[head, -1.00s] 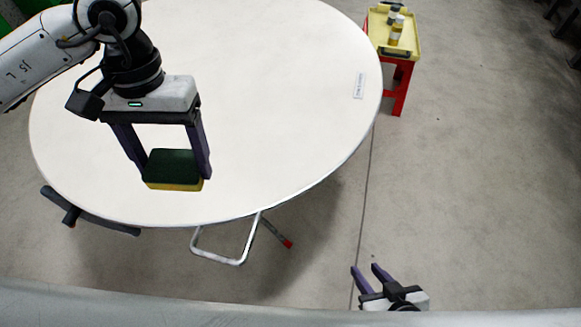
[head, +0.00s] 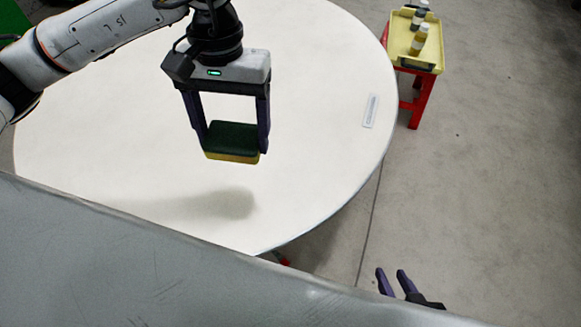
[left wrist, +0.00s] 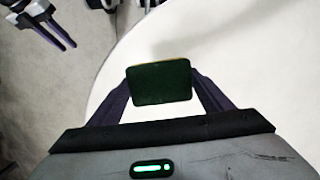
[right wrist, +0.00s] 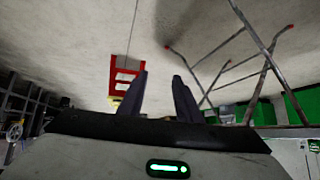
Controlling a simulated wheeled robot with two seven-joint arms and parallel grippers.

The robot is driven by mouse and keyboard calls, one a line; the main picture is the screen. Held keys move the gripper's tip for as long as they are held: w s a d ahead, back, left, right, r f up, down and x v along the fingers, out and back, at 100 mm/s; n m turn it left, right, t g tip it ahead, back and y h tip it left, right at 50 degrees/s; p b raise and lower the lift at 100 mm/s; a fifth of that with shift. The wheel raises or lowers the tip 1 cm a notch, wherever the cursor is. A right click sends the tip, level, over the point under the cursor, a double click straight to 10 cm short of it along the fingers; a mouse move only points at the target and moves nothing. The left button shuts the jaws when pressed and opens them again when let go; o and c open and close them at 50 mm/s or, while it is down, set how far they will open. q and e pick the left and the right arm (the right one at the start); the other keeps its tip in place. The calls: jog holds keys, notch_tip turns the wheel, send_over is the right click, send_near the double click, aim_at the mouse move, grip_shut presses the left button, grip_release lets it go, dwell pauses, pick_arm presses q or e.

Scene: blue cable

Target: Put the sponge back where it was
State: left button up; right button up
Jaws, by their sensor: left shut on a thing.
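The sponge (head: 232,139), dark green on top with a yellow lower layer, is held between the fingers of my left gripper (head: 234,130). It hangs above the white round table (head: 320,150), with a soft shadow on the tabletop below it. In the left wrist view the sponge (left wrist: 162,83) sits between both fingertips, green face towards the camera. My right gripper (head: 393,278) is low at the bottom right of the head view, away from the table. In the right wrist view its fingers (right wrist: 160,85) stand apart with nothing between them.
A red stool (head: 422,98) with a yellow tray (head: 428,56) stands beyond the table at the right. Two bottles (head: 419,38) stand on the tray. A small white label strip (head: 371,111) lies near the table's right edge. A grey surface (head: 120,265) covers the lower left foreground.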

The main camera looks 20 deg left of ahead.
pick_arm(q)
jog(key=d+f+n, duration=0.1)
jog(key=n, duration=0.1)
jog(key=w+d+f+n+b, duration=0.1)
jog(key=f+n, duration=0.1)
jog(key=n, duration=0.1)
jog(key=w+d+f+n+h+b, duration=0.1)
jog(key=d+n, duration=0.1)
jog(key=n, duration=0.1)
jog(key=shift+f+t, duration=0.2)
jog(key=shift+t, duration=0.1)
jog(key=d+f+n, duration=0.1)
jog(key=f+n, duration=0.1)
jog(key=f, duration=0.1)
jog(key=w+d+f+n+b, duration=0.1)
jog(key=f+n, duration=0.2)
jog(key=w+d+f+n+t, duration=0.1)
jog(key=f+n, duration=0.2)
jog(key=shift+d+f+h, duration=0.1)
jog(key=shift+f+h, duration=0.2)
jog(key=shift+f, duration=0.05)
notch_tip(320, 180, down, 4)
jog(key=shift+r, duration=0.15)
pick_arm(e)
jog(key=f, duration=0.2)
jog(key=s+f, duration=0.1)
jog(key=f, duration=0.1)
jog(key=shift+s+a, duration=0.1)
jog(key=shift+s, duration=0.05)
